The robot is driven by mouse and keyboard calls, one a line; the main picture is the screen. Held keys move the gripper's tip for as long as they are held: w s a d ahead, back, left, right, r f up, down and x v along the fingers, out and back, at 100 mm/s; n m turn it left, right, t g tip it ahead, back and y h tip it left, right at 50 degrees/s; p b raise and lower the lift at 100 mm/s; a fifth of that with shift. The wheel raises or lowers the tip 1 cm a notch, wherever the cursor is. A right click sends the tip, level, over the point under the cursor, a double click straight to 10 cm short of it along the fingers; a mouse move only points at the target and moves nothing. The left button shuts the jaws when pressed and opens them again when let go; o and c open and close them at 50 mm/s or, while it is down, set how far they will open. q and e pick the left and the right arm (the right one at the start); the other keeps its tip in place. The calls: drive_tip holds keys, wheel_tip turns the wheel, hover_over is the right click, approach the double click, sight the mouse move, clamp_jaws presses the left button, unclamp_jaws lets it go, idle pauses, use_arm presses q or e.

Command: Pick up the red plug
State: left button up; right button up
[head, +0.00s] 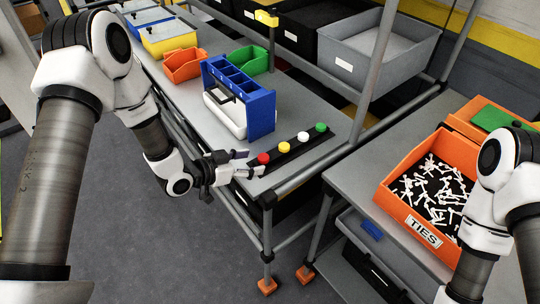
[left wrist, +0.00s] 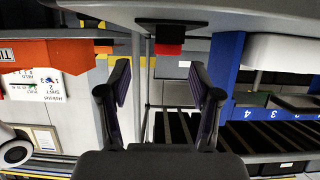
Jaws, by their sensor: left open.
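The red plug (head: 263,158) stands at the near left end of a dark strip (head: 295,148) on the grey bench. My left gripper (head: 248,163) is open, its fingertips just left of the red plug and pointing at it. The left wrist view, which looks upside down, shows the red plug (left wrist: 170,48) beyond the two open fingers, under the dark strip (left wrist: 172,28). It lines up with the gap between the fingers (left wrist: 158,75), with nothing held. Whether the fingertips touch it cannot be told. My right gripper is out of view.
A yellow plug (head: 284,147), a white plug (head: 303,136) and a green plug (head: 320,127) share the strip. A blue rack (head: 262,112) stands behind. An orange "TIES" bin (head: 421,230) is at right. Bench posts and rails edge the space below the gripper.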

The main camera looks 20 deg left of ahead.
sight(264, 156)
use_arm(q)
drive_tip(key=shift+w+d+f+p, duration=0.1)
drive_tip(key=shift+w+f+p, duration=0.15)
drive_tip(key=shift+w, duration=0.4)
drive_tip(key=shift+w+d+f+p, duration=0.1)
drive_tip(key=shift+w+f+p, duration=0.1)
drive_tip(key=shift+w, duration=0.4)
drive_tip(key=x, duration=0.3)
drive_tip(key=shift+w+d, duration=0.1)
drive_tip(key=shift+d, duration=0.3)
drive_tip(key=shift+a+f, duration=0.1)
drive_tip(key=shift+a, duration=0.2)
drive_tip(key=shift+c, duration=0.3)
drive_tip(key=c, duration=0.5)
drive_tip(key=shift+d, duration=0.15)
drive_tip(key=c, duration=0.3)
drive_tip(key=shift+c, duration=0.3)
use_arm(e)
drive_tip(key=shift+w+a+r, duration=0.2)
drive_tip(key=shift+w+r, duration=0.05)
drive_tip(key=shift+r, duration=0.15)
